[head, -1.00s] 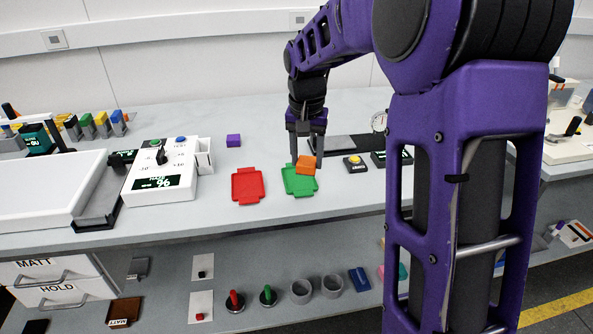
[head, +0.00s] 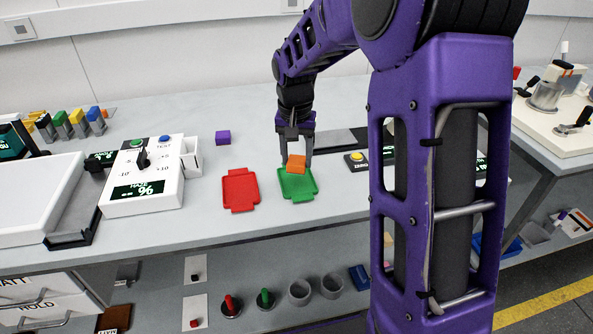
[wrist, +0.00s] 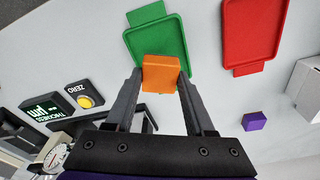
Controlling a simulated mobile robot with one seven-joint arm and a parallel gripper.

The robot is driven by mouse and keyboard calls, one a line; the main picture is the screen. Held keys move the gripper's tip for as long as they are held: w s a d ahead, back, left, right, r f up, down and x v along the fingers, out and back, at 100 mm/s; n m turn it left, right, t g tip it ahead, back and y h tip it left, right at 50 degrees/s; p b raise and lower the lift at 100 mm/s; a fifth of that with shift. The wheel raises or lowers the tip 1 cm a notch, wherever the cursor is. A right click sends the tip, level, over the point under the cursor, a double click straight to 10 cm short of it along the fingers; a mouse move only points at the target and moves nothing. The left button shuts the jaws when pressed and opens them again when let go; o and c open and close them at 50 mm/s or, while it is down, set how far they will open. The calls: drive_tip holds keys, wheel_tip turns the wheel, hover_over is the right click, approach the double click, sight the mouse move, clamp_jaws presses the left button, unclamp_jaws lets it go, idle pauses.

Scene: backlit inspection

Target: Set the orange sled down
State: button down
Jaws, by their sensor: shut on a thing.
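The orange sled (head: 296,164) is a small orange block between the fingertips of my gripper (head: 294,160), which is shut on it. It also shows in the wrist view (wrist: 161,73), held between both fingers. In the head view it overlaps the far part of the green tray (head: 297,190). In the wrist view it covers part of the tray (wrist: 157,38) at the edge closest to my gripper. I cannot tell whether the sled touches the tray.
A red tray (head: 240,190) lies left of the green one. A purple block (head: 222,137) sits behind the red tray. A white control box (head: 146,185) stands further left. A yellow-button pad (head: 356,159) is to the right. Bench surface behind the trays is mostly clear.

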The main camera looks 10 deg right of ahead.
sight(296, 161)
drive_tip(key=shift+f+b, duration=0.3)
drive_tip(key=shift+f, duration=1.65)
drive_tip(key=shift+f, duration=0.2)
drive_tip(key=shift+c, duration=1.3)
unclamp_jaws()
drive_tip(key=shift+r, duration=0.1)
drive_tip(key=r, duration=0.4)
drive_tip(key=s+r+p, duration=0.1)
drive_tip(key=r, duration=0.3)
drive_tip(key=r+p, duration=0.1)
drive_tip(key=r, duration=0.3)
drive_tip(key=shift+s+a+r, duration=0.1)
drive_tip(key=shift+s+a, duration=0.05)
drive_tip(key=shift+a, duration=0.15)
